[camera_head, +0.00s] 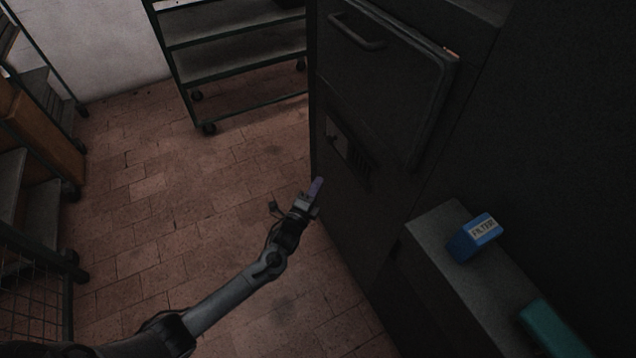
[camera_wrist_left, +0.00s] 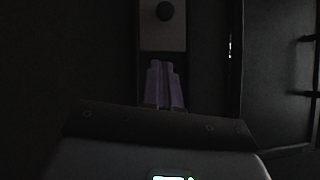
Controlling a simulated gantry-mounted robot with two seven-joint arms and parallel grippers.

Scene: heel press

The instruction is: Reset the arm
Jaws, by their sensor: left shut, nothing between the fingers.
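My left arm comes in from the lower left in the head view. Its gripper (camera_head: 316,188) is in front of the dark machine (camera_head: 385,110), near its left edge and below a small control panel (camera_head: 338,138). In the left wrist view the purple fingers of the gripper (camera_wrist_left: 165,82) are together with nothing between them. Beyond the fingertips is a lighter plate with a round dark knob (camera_wrist_left: 165,11). The fingertips appear apart from the plate, though the exact gap is hard to judge in the dark. My right gripper is not in view.
A blue box labelled FILTER (camera_head: 474,237) and a teal object (camera_head: 552,330) sit on a grey ledge (camera_head: 440,235) at the right. A wheeled shelf rack (camera_head: 235,65) stands at the back. More racks line the left. The brick floor (camera_head: 150,215) between is clear.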

